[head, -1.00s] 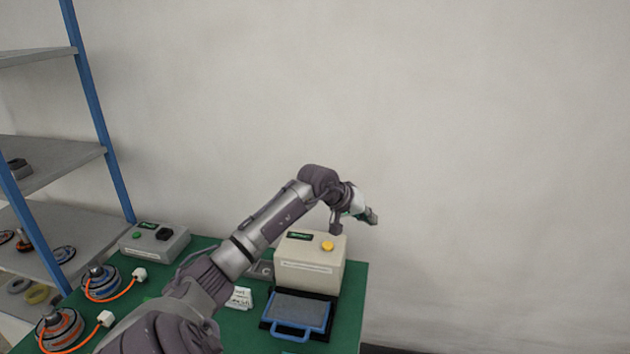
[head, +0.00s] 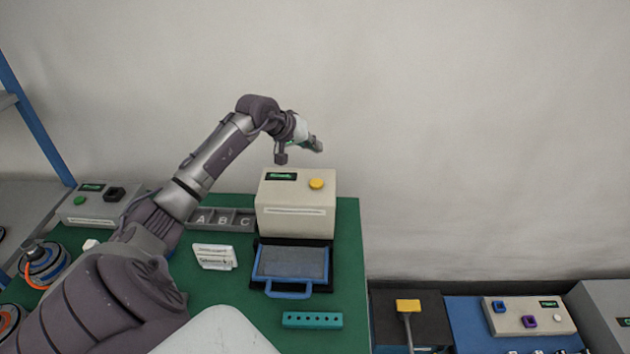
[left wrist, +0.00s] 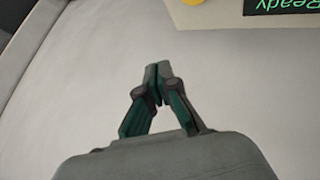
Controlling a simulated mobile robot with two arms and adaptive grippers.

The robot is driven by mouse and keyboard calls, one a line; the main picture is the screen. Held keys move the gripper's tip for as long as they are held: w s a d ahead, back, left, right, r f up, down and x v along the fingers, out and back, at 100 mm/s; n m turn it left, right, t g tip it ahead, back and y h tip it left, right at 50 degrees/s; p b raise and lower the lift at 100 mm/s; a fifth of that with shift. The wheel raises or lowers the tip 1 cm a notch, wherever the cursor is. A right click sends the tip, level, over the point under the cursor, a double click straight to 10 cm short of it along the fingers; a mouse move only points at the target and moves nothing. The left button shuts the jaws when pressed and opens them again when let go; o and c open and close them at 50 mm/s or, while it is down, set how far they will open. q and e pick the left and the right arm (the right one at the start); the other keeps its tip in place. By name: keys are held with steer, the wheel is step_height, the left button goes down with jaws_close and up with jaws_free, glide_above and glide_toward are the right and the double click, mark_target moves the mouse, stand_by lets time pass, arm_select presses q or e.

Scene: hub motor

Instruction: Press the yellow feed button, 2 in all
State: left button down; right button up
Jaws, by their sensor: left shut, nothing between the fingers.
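In the left wrist view the button (left wrist: 192,2) is cut by the top edge, beside the display (left wrist: 283,7), which reads "Ready". My left gripper (head: 318,146) is above the box, higher than the button and apart from it. In the left wrist view its fingers (left wrist: 158,72) are closed together with nothing between them. My right gripper is not in view.
A blue-handled tray (head: 290,290) stands before the box on the green table (head: 348,270). A grey A-B-C bin (head: 222,212), a white card (head: 214,257) and a teal block (head: 312,320) are nearby. A grey box with a green button (head: 92,206) stands left.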

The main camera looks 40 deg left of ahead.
mark_target(314, 183)
arm_select(q)
step_height(314, 183, down, 6)
steer(key=shift+r+b, duration=0.15)
steer(key=shift+b, duration=0.15)
step_height(314, 183, down, 2)
steer(key=shift+f+b, duration=0.1)
steer(key=shift+b, duration=0.95)
steer(key=shift+f+b, duration=0.45)
steer(key=shift+b, duration=0.15)
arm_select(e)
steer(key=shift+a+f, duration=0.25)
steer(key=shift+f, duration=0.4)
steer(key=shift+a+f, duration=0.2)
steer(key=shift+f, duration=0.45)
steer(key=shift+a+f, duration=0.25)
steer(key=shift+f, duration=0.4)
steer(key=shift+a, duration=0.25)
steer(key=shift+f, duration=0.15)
arm_select(q)
steer(key=shift+f+b, duration=0.4)
steer(key=shift+b, duration=0.45)
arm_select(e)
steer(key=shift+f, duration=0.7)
arm_select(q)
steer(key=shift+f, duration=0.1)
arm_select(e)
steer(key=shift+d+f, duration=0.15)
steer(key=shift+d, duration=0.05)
